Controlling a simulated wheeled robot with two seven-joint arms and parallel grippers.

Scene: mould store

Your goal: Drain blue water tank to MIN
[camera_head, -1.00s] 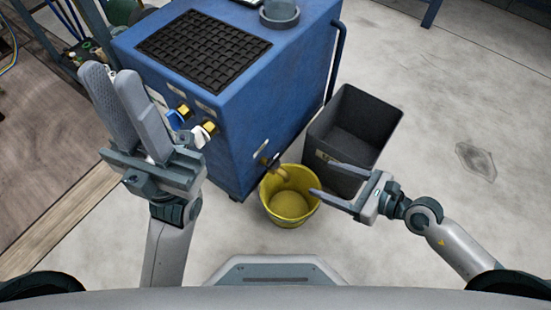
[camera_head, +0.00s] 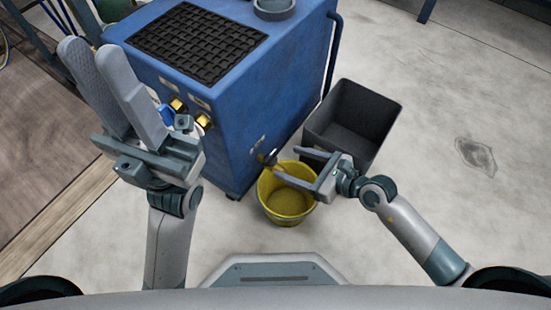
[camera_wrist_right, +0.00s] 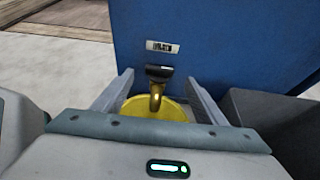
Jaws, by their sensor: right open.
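The blue water tank (camera_head: 235,115) stands at the centre. Its brass drain tap with a dark handle (camera_wrist_right: 158,72) is low on the front, below a barcode label; the tap also shows in the head view (camera_head: 268,157). A yellow bucket (camera_head: 284,203) stands on the floor under the spout. My right gripper (camera_head: 289,163) is open and empty, with its fingers on either side of the tap in the right wrist view, apart from it. My left gripper (camera_head: 87,47) is raised at left, fingers close together; whether a gap remains is unclear. No level mark is readable.
A dark grey bin (camera_head: 352,122) stands right of the tank, close to my right gripper. The floor at right is clear.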

